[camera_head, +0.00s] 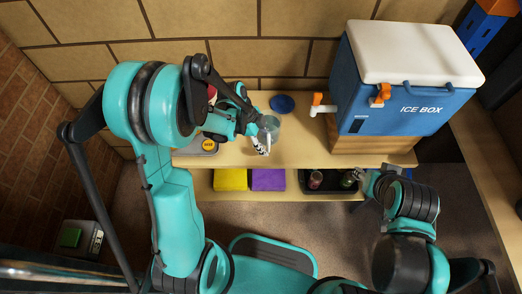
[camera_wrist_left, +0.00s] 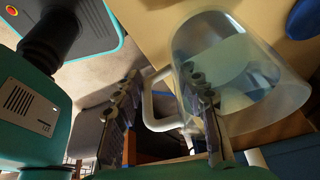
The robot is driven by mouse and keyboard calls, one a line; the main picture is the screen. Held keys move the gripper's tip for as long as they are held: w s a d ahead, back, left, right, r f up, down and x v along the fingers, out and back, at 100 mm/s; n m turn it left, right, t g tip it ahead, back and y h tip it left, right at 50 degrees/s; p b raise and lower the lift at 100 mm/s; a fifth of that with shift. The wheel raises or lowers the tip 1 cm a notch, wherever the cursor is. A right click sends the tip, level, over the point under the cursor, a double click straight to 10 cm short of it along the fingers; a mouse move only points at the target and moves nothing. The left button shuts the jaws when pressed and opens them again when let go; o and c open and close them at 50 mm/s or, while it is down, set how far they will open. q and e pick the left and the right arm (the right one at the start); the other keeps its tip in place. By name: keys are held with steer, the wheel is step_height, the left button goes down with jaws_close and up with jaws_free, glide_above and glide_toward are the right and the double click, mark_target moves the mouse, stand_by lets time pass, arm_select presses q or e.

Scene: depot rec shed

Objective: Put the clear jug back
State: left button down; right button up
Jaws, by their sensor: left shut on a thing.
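The clear jug (camera_head: 271,123) is at the worktop near its middle in the head view, partly hidden by my left gripper (camera_head: 262,137). In the left wrist view the jug (camera_wrist_left: 268,62) fills the right side, its mouth toward the camera, with pale bluish liquid seeming to show inside. Its handle (camera_wrist_left: 152,106) lies between the fingers of my left gripper (camera_wrist_left: 162,105), which is shut on the jug. Whether the jug's base touches the worktop is unclear. My right gripper (camera_head: 371,180) is away to the right, in front of the lower shelf; its finger opening is unclear.
A blue disc (camera_head: 283,103) lies behind the jug on the worktop (camera_head: 310,153). Below are yellow (camera_head: 230,179) and purple (camera_head: 268,179) cloths and a dark tray (camera_head: 333,190) with cans.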

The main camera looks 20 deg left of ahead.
arm_select(q)
steer(key=shift+w+a+f, duration=0.15)
steer(key=shift+a+f, duration=0.35)
steer(key=shift+a, duration=0.2)
steer(key=shift+f+b, duration=1.05)
steer(key=shift+f, duration=0.9)
steer(key=shift+f, duration=0.15)
steer(key=c, duration=0.9)
jaws_free()
